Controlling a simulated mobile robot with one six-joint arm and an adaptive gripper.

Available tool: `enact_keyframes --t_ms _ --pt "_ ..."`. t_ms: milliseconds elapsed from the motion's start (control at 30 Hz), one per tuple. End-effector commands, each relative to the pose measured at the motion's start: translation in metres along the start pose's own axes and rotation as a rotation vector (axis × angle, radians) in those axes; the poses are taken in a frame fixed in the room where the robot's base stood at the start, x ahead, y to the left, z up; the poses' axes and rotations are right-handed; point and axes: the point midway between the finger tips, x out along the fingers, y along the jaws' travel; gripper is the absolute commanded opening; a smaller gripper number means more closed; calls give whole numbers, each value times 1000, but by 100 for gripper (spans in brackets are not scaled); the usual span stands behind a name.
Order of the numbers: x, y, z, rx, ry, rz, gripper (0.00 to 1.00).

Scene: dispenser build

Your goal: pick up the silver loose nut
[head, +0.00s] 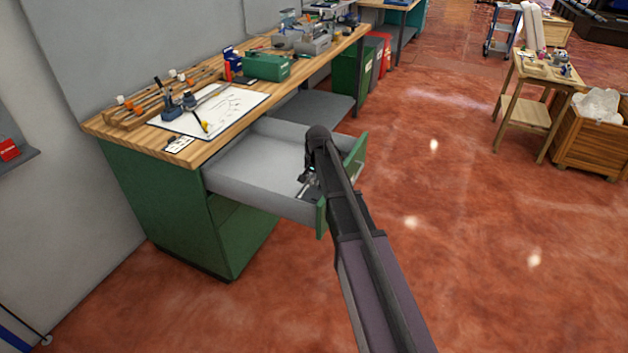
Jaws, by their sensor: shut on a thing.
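My gripper (308,184) is low inside the front part of an open grey drawer (248,165) with a green front. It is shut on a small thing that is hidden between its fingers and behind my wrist. I cannot make out the silver loose nut as a separate shape, so I cannot confirm from this view that it is the thing held. My arm reaches over the green drawer front (357,160) from the lower right.
The drawer juts from a green cabinet under a wooden workbench (210,145). A white sheet (215,110), a tool rack (165,95) and a green box (266,66) sit on the bench top. The red floor to the right is clear up to a small wooden table (530,113).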

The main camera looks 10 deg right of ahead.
Motion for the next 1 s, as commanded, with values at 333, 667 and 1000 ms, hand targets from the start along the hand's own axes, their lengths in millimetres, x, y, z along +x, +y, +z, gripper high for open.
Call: enact_keyframes --t_ms 333,667,1000 --pt "-12 -2 -1 0 0 0 0" --pt "-12 -1 -1 0 0 0 0" --pt "-12 -1 -1 0 0 0 0"
